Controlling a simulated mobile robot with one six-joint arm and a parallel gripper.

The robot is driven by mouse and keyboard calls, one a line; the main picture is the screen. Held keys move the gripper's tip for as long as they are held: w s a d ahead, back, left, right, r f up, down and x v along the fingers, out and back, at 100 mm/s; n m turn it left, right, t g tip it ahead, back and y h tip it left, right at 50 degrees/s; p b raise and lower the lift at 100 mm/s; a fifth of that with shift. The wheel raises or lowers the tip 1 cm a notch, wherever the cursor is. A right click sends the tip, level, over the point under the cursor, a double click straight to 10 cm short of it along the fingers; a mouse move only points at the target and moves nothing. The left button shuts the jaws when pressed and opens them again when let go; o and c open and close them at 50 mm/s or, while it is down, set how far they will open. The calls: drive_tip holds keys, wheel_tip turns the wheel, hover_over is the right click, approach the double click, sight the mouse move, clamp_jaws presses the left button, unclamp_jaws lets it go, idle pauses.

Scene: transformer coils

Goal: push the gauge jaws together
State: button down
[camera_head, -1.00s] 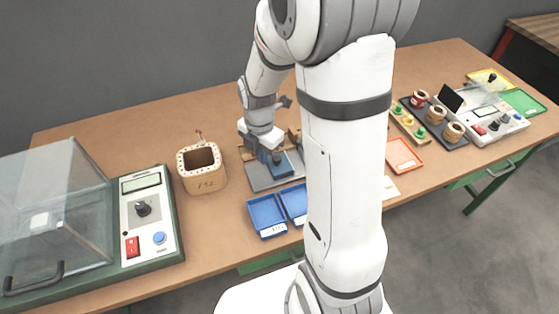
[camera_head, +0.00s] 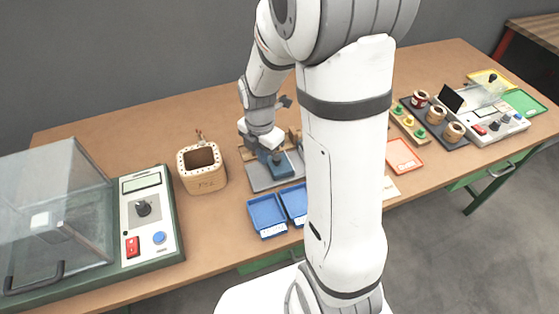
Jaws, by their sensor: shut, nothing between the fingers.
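The gauge (camera_head: 262,178) is a grey plate with a blue block (camera_head: 281,166) on it, on the table at the centre. A tan strip shows at its back edge. My gripper (camera_head: 268,148) is low over the gauge, at the back of the blue block. It is shut and holds nothing. Its fingertips are small and partly hidden, so I cannot tell whether they touch the block. My own arm covers the right end of the gauge, and I cannot see the gap between the jaws.
Two blue trays (camera_head: 267,214) lie in front of the gauge. A wooden pot (camera_head: 202,168) stands to its left. A tester with a clear cover (camera_head: 52,205) fills the far left. An orange tray (camera_head: 403,155) and a dark tray with several coils (camera_head: 446,137) are at the right.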

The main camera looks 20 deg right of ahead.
sight(279, 157)
drive_tip(key=shift+f, duration=0.15)
drive_tip(key=shift+f+b, duration=1.05)
drive_tip(key=shift+f, duration=0.15)
drive_tip(key=shift+d, duration=0.15)
drive_tip(key=shift+d, duration=2.9)
drive_tip(key=shift+a, duration=0.1)
drive_tip(key=shift+a+r, duration=0.1)
drive_tip(key=shift+a, duration=0.45)
wheel_tip(279, 157, up, 7)
drive_tip(key=p, duration=0.5)
